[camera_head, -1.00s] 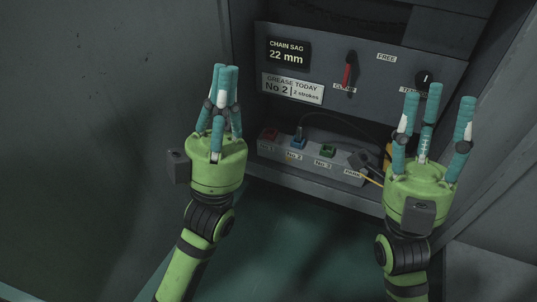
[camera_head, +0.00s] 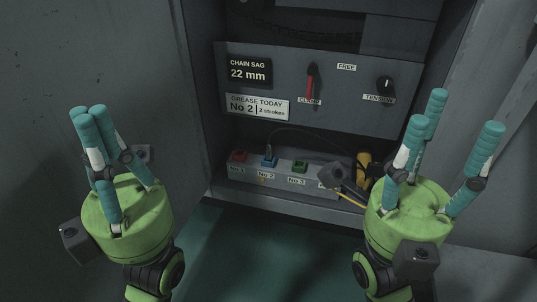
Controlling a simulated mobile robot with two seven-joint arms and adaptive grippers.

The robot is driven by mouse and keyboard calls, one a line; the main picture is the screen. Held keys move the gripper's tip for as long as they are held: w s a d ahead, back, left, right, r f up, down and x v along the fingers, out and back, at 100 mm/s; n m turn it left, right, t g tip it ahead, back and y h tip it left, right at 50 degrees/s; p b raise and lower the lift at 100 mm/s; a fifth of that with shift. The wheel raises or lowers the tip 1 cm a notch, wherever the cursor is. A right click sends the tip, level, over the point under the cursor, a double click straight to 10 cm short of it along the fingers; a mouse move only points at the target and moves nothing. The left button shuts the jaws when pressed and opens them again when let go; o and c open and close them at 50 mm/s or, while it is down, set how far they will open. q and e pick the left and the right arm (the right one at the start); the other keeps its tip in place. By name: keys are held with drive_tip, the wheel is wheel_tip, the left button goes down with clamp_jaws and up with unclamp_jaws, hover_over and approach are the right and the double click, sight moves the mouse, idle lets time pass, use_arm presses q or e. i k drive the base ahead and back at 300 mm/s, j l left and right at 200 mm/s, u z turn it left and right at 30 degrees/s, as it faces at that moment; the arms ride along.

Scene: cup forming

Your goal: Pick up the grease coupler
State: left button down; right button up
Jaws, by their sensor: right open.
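The grease coupler seems to be the small grey-blue upright piece (camera_head: 268,150) on the blue No 2 block, with a thin dark hose arching from it to the right; it is too small to be certain. My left gripper (camera_head: 90,111) is at the left, in front of and well apart from the block row. Its fingertips are drawn together with nothing between them. My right gripper (camera_head: 450,118) is at the right, fingers spread and empty. It stands nearer the camera than the cabinet and touches none of the blocks.
The ledge carries a red block (camera_head: 239,156), a green block (camera_head: 299,167), a dark grey tool (camera_head: 335,178) and a yellow cylinder (camera_head: 363,165) near my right gripper. Above is a panel with a red clamp lever (camera_head: 312,82) and tension knob (camera_head: 386,86). Cabinet side walls flank the opening.

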sight(267, 147)
drive_tip(key=i+l+z, duration=0.1)
drive_tip(key=z, duration=0.4)
drive_tip(key=i+z, duration=0.3)
drive_tip(key=z, duration=0.15)
